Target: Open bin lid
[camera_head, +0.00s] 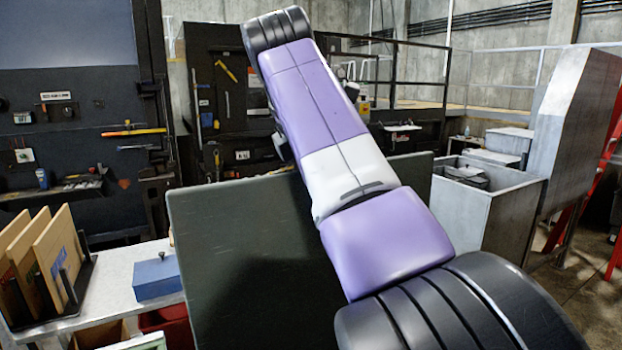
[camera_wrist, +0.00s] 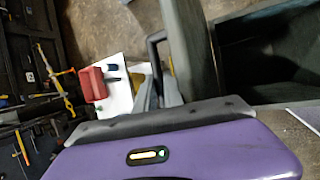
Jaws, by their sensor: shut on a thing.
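The bin lid (camera_head: 240,255) is a large dark grey-green panel standing steeply raised in front of me in the head view. My arm crosses in front of it and hides its middle and right part. In the wrist view the lid (camera_wrist: 190,50) shows nearly edge-on as a grey slab. The dark, open bin (camera_wrist: 270,60) lies to the right of it. My gripper (camera_wrist: 185,103) is at the lid's near edge and shut on it. The fingertips are mostly hidden behind the purple hand, and the head view does not show them.
A white table (camera_head: 120,290) at the left holds a blue box (camera_head: 157,277) and a rack with wooden boards (camera_head: 40,260). Grey metal bins (camera_head: 485,205) stand at the right. A dark tool wall (camera_head: 70,120) is at the back left. A red ladder (camera_head: 610,180) is at the far right.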

